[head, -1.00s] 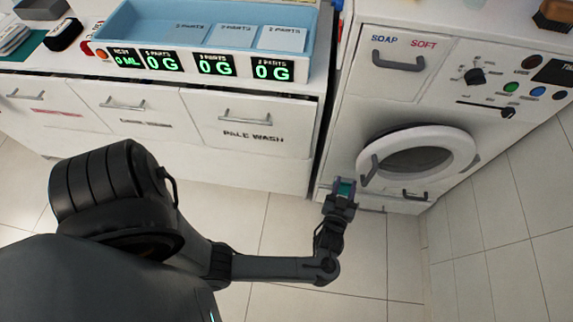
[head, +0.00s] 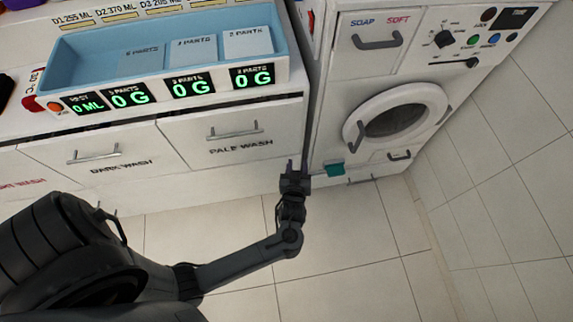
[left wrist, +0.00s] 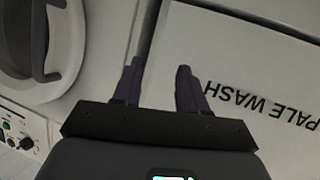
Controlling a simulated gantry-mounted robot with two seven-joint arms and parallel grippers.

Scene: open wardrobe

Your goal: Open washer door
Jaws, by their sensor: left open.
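The washer door (head: 437,101) is a white ring around dark glass, and it looks closed. Its grey handle (head: 356,137) is on the left side of the ring. In the left wrist view the door (left wrist: 76,62) is at the left edge, partly cut off, with its handle (left wrist: 39,40) showing. My left gripper (head: 296,165) is open and empty, left of and below the handle, in front of the gap between drawers and washer. Its two fingers (left wrist: 158,75) are apart in the left wrist view. My right gripper is not in view.
The soap drawer (head: 377,43) and control knobs (head: 445,39) are above the door. The pale wash drawer (head: 232,133) is to the left. The tiled floor (head: 345,235) in front is clear.

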